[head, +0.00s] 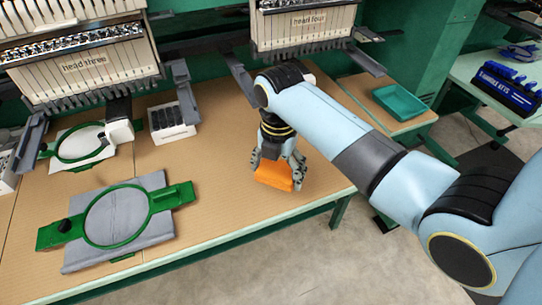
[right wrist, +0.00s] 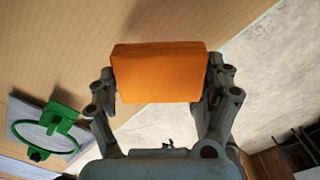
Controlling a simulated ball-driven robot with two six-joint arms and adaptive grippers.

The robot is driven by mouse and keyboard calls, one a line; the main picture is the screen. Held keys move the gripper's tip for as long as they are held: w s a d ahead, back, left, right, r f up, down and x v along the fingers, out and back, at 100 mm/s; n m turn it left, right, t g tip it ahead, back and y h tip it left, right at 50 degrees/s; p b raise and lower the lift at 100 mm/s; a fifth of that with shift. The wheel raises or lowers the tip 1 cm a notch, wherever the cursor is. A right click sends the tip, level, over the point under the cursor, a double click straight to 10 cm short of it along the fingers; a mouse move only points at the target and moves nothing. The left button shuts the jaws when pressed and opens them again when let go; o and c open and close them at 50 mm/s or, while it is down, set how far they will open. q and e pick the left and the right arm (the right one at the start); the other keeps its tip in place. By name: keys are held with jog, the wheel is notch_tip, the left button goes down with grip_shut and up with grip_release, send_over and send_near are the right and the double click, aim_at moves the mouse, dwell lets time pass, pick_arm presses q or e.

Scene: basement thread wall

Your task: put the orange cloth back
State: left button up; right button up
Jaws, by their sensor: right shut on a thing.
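The orange cloth (head: 274,175) is a folded block, held in my right gripper (head: 278,165) over the right part of the brown table, near its front edge. In the right wrist view the orange cloth (right wrist: 160,72) sits between the two fingers of my right gripper (right wrist: 160,88), which are shut on its sides. I cannot tell whether the cloth touches the table or is just above it. My left gripper is not in view.
A green hoop with grey fabric (head: 118,215) lies on the table at left. Another hoop (head: 80,145) sits under the head three machine (head: 85,65), beside a box of dark spools (head: 172,122). A green tray (head: 398,102) is at right. The tabletop (head: 225,205) around the cloth is clear.

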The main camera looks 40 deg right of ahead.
aim_at(272, 166)
jog(key=shift+w+a+f, duration=0.25)
jog(key=shift+w+f, duration=0.25)
jog(key=shift+w, duration=0.25)
notch_tip(272, 166, down, 4)
jog(key=shift+f, duration=0.15)
jog(key=o, duration=0.9)
jog(key=shift+o, duration=0.2)
notch_tip(272, 166, up, 12)
jog(key=shift+r+p, duration=0.2)
jog(key=shift+p, duration=0.15)
